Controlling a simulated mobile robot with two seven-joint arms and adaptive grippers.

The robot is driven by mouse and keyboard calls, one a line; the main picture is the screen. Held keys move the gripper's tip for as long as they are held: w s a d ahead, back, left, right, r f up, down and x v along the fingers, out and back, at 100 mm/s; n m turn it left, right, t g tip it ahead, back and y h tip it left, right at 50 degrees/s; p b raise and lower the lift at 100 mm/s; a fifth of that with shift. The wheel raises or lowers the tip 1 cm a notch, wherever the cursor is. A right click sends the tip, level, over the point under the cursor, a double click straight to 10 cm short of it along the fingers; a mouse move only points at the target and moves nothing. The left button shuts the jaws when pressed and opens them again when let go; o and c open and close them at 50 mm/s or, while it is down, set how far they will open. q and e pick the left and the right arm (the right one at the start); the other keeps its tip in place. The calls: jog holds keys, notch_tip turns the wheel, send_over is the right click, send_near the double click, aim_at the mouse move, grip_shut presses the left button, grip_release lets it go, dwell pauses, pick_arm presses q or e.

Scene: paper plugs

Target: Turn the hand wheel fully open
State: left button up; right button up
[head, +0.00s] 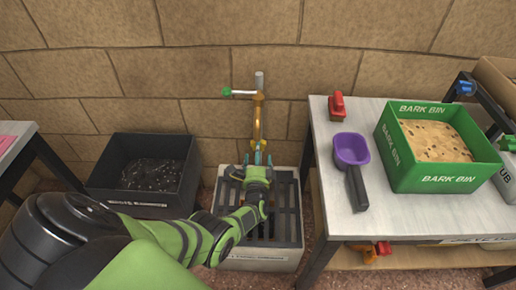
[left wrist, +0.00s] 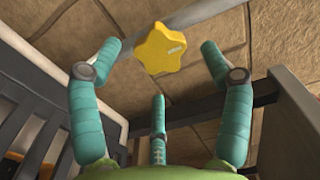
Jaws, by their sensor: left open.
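A yellow, star-shaped hand wheel (left wrist: 160,50) shows in the left wrist view, in front of the stone wall. In the head view a yellow-orange fitting (head: 257,122) stands upright against the wall; I cannot tell there which part is the wheel. My left gripper (head: 258,158) reaches toward the fitting from below. In the left wrist view the teal fingers of my left gripper (left wrist: 160,75) are spread wide, with the wheel beyond and between the upper two. No finger clearly touches it. My right gripper is not in view.
A grated grey box (head: 287,190) stands under the fitting. A white lever with a green tip (head: 227,91) sticks out left above. A black bin (head: 185,160) is at left. The right table (head: 395,220) holds a purple scoop (head: 352,150) and green bark bin (head: 400,165).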

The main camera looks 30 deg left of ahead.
pick_arm(q)
jog(key=b+x, duration=0.2)
jog(key=x, duration=0.1)
jog(key=shift+w, duration=0.1)
dwell(0.3)
jog(key=c, duration=1.2)
jog(key=shift+o, duration=0.2)
